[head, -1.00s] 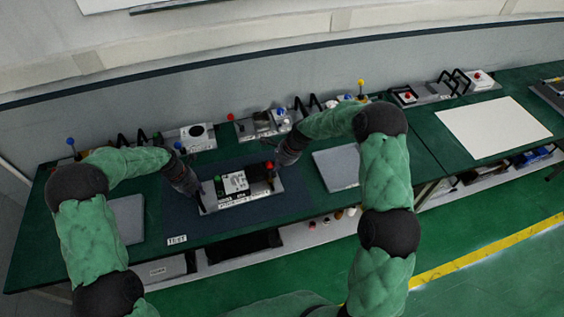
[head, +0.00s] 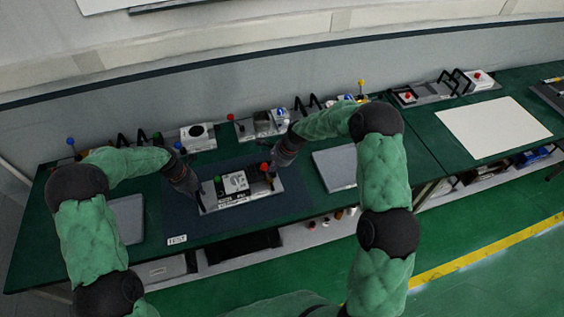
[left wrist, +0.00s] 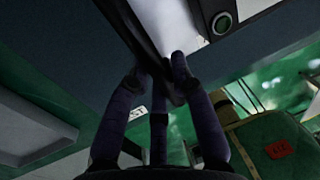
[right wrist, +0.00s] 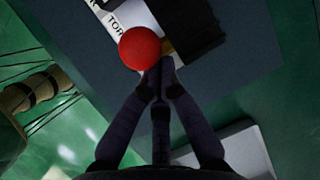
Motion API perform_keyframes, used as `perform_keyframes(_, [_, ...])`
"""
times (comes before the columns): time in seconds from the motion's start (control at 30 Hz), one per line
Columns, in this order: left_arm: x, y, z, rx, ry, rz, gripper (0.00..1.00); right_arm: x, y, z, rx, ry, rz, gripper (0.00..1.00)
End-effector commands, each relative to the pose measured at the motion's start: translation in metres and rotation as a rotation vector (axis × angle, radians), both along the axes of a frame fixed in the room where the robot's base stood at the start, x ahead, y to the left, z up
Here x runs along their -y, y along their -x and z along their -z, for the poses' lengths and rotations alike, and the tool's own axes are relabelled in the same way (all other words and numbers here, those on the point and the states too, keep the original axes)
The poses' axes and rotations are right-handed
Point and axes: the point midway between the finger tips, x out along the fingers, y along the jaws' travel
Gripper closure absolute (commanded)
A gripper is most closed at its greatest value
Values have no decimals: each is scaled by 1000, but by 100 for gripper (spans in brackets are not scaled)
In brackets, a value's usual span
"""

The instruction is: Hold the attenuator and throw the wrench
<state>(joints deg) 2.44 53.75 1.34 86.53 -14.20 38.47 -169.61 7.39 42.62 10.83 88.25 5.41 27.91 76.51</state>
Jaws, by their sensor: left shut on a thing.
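The attenuator unit (head: 240,198) sits on the dark blue mat: a grey base with a green knob (head: 217,179), a pale panel and a dark part at its right. A red ball knob (head: 265,167) stands at its right end; I take it as the wrench's handle. My left gripper (head: 194,192) is at the unit's left end. In the left wrist view its fingers (left wrist: 157,80) are shut on a dark bar there. My right gripper (head: 272,166) is beside the red ball (right wrist: 139,48). Its fingertips (right wrist: 159,75) look close together; their contact with the wrench is hidden.
A grey plate (head: 336,168) lies to the right of the mat (head: 285,203), and another (head: 128,217) to its left. Other fixtures (head: 262,123) line the back of the green bench by the wall. A white sheet (head: 493,132) lies further right.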

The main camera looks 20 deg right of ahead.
Motion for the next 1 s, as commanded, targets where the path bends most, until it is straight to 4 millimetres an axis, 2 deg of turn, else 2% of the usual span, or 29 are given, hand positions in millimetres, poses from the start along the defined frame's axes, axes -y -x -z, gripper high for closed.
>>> perform_keyframes(0.03, [4, 7, 7, -17, 2, 6, 100, -3, 1, 1, -3, -2, -3, 100])
perform_keyframes(0.4, [4, 7, 6, -17, 2, 6, 100, -15, 2, 1, -3, -2, -3, 100])
perform_keyframes(1.0, [3, 6, 6, -16, 1, 6, 100, -20, 2, 1, -1, -2, -2, 100])
